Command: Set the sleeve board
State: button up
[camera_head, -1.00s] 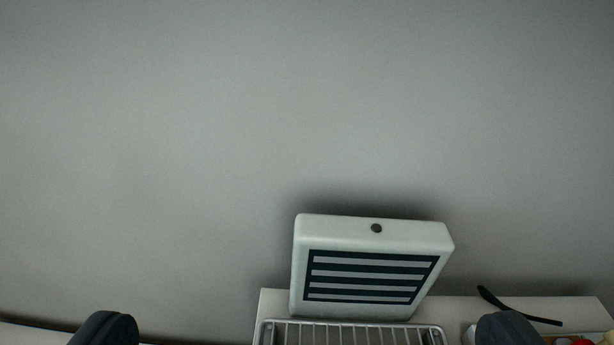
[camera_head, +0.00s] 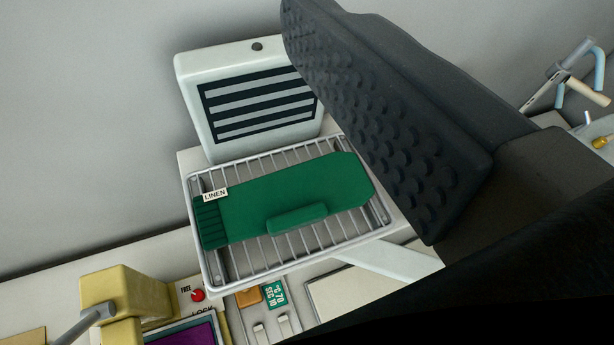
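A green sleeve board (camera_head: 285,197) with a white "LINEN" tag and a ribbed left end lies flat on a wire rack (camera_head: 226,270). A raised green bar (camera_head: 297,218) sits along its near side. One large dark finger of my gripper (camera_head: 385,120) fills the upper right, close to the camera. Its bumpy pad is bare, with nothing pressed against it, so my gripper looks open and empty.
A white box with a striped grille (camera_head: 250,100) stands behind the rack against a grey wall. In front are a yellow fixture (camera_head: 125,290), a panel marked "FREE" and "LOCK" with a red knob (camera_head: 198,295), and a green temperature label (camera_head: 275,293). A blue-and-white frame (camera_head: 575,75) stands at right.

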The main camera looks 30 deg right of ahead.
aim_at(381, 256)
jog(key=u, duration=0.05)
jog(key=k, duration=0.45)
jog(key=z, duration=1.35)
jog(key=k, duration=1.4)
jog(key=u, duration=0.35)
jog(key=i, duration=1)
jog(key=z, duration=0.05)
